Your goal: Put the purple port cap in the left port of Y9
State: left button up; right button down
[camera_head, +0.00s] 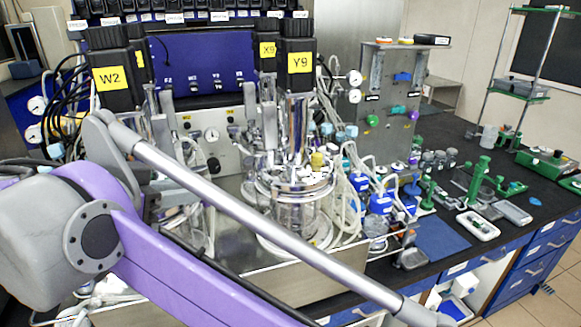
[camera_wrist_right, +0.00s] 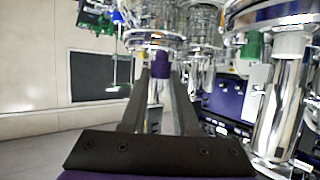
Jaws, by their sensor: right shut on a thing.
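The purple port cap (camera_wrist_right: 160,66) is between the fingertips of my right gripper (camera_wrist_right: 160,76) in the right wrist view, and the gripper is shut on it. The cap is close to the metal rim of a steel vessel head (camera_wrist_right: 152,38); I cannot tell if they touch. In the head view the reactor marked Y9 (camera_head: 300,63) has a steel-topped glass vessel (camera_head: 296,208) in the middle. A yellow cap (camera_head: 317,160) stands on its head. The left port cannot be made out. Neither gripper shows in the head view.
The W2 reactor (camera_head: 111,77) stands at the left, partly behind my purple arm. Tubing and blue-capped bottles (camera_head: 381,204) crowd Y9's right side. A green cap (camera_wrist_right: 252,46) and a steel column (camera_wrist_right: 280,105) are right of my right gripper. A blue mat (camera_head: 440,238) lies at the right.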

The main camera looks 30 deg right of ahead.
jog(key=w+d, duration=0.2)
jog(key=d, duration=0.3)
jog(key=w+d, duration=0.2)
jog(key=d, duration=0.4)
jog(key=w+d, duration=0.2)
jog(key=d, duration=0.3)
jog(key=shift+w+d, duration=0.25)
jog(key=shift+d, duration=0.1)
jog(key=shift+w+d, duration=0.1)
jog(key=shift+d, duration=0.05)
jog(key=shift+f+b, duration=0.5)
jog(key=shift+f, duration=1.25)
jog(key=c, duration=0.7)
grip_release()
jog(key=shift+o, duration=0.2)
